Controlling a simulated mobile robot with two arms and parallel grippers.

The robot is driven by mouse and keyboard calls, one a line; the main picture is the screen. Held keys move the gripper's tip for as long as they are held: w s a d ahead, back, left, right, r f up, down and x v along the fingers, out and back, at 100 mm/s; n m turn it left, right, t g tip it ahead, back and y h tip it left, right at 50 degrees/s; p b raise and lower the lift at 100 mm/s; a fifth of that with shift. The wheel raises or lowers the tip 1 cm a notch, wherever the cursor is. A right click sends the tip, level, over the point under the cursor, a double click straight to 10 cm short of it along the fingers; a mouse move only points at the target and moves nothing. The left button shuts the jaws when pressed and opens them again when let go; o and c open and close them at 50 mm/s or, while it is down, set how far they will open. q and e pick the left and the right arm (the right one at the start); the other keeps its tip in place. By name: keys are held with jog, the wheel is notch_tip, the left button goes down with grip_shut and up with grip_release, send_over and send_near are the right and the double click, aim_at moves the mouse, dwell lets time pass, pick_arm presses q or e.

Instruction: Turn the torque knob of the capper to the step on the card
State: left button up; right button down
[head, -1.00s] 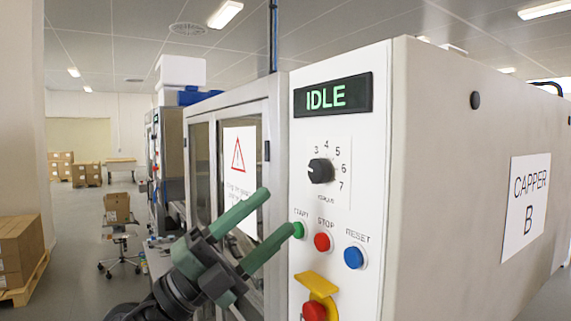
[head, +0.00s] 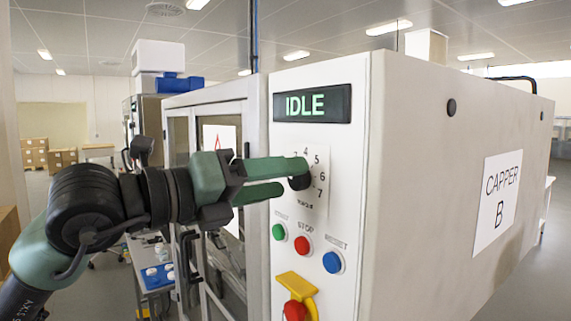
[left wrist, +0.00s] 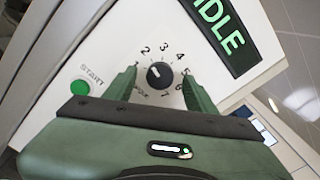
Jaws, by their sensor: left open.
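The torque knob (head: 300,182) is a black round knob on the capper's white front panel (head: 285,262), inside an arc of printed numbers. In the left wrist view, the knob (left wrist: 159,75) shows with 2 to 7 around it. Its short white mark points up and left, roughly toward the 2; it is small to read. My left gripper (head: 296,176) reaches the panel from the left and partly covers the knob and scale. In the left wrist view, its green fingers (left wrist: 159,78) stand open on either side of the knob, with gaps visible. My right gripper is out of view.
A green IDLE display (head: 312,104) sits above the knob. Green START (head: 279,232), red STOP (head: 302,245) and blue RESET (head: 332,262) buttons lie close below. A yellow-guarded red button (head: 295,310) is lower. A CAPPER B sign (head: 499,203) hangs on the side.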

pick_arm(q)
jog(key=shift+w+d, duration=0.4)
jog(key=shift+d, duration=0.2)
